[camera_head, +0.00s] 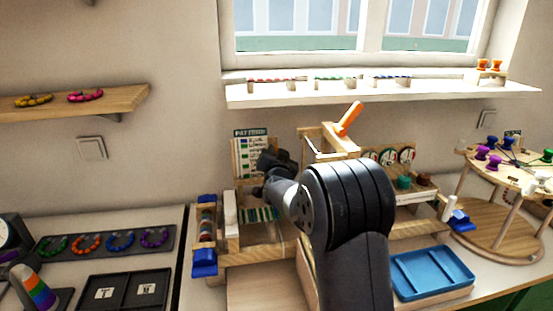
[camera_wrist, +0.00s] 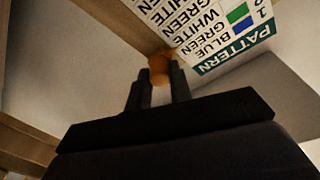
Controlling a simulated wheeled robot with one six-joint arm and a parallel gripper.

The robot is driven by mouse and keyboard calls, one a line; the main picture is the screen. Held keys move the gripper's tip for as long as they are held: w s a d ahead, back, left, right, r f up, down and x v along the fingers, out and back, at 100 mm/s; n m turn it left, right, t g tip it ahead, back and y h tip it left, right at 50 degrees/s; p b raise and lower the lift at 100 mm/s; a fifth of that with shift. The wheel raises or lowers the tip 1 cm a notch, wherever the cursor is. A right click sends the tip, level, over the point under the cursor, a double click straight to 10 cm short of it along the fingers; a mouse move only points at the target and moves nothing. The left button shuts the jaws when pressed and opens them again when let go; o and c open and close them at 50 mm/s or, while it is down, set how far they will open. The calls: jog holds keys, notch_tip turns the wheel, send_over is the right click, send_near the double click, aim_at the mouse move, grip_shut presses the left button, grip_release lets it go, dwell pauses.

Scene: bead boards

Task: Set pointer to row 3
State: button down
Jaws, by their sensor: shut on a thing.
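The pattern board (camera_head: 244,143) stands upright at the back of the wooden bench, with a dark green header and rows of colour words. In the wrist view the board (camera_wrist: 232,52) appears upside down, with blue and green swatches beside its first rows. An orange pointer (camera_wrist: 161,68) sits at the board's edge, beside the upper rows; I cannot tell exactly which row it marks. My gripper (camera_wrist: 162,85) is shut on the pointer, with a finger on each side. In the head view my gripper (camera_head: 272,162) is in front of the board's right side, and the pointer is hidden.
A wooden frame with an orange lever (camera_head: 349,119) stands right of the board. A bead rack (camera_head: 262,214) lies below my gripper. A blue tray (camera_head: 432,273) is at the front right, and a round peg stand (camera_head: 500,230) is farther right. A window shelf (camera_head: 380,92) hangs above.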

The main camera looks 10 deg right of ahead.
jog(key=c, duration=1.3)
grip_release()
jog(key=shift+o, duration=0.2)
jog(key=shift+s, duration=0.1)
jog(key=s+a+b, duration=0.1)
jog(key=s+b, duration=0.1)
jog(key=s, duration=0.8)
jog(key=shift+s+a, duration=0.25)
jog(key=shift+w, duration=0.1)
jog(key=w+d+f+p, duration=0.1)
jog(key=w+p, duration=0.1)
jog(key=w, duration=0.7)
jog(key=shift+d+f, duration=0.2)
jog(key=shift+f, duration=0.15)
jog(key=shift+w, duration=0.15)
